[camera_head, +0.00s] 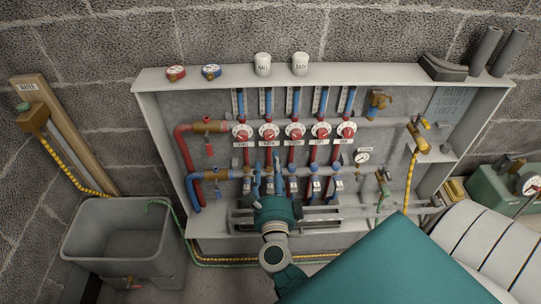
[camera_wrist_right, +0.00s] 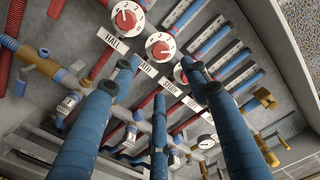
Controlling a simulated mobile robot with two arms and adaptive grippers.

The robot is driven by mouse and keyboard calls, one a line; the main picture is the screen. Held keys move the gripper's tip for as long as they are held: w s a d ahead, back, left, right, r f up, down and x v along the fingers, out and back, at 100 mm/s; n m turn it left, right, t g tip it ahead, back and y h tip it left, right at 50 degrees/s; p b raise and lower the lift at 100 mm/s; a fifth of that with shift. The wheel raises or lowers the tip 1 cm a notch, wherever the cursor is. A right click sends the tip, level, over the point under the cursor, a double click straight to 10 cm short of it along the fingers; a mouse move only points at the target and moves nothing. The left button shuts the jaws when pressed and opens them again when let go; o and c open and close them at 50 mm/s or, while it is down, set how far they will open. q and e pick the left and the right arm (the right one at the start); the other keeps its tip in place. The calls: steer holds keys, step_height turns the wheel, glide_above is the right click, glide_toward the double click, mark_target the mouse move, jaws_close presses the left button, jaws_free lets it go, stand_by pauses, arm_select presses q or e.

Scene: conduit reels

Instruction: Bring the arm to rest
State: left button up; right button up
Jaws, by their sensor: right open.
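My right gripper (camera_head: 267,174) is in front of the lower middle of a grey manifold cabinet (camera_head: 172,108). Its blue fingers are spread and nothing is between them. In the right wrist view the fingers (camera_wrist_right: 161,85) point towards the row of red-and-white dials (camera_head: 295,131), near the labels HALL, BATH and STUDY. I cannot tell whether a fingertip touches the panel. The gripper hides part of the lower pipes. My left gripper is not in view.
Red and blue pipes (camera_head: 184,150), a gauge (camera_head: 362,157) and brass valves fill the cabinet. Two white caps (camera_head: 263,64) stand on its top ledge. A grey tub (camera_head: 125,243) stands at lower left. A green case (camera_head: 490,190) is at far right.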

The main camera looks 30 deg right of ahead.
steer(key=shift+s+a, duration=0.3)
steer(key=shift+s, duration=0.2)
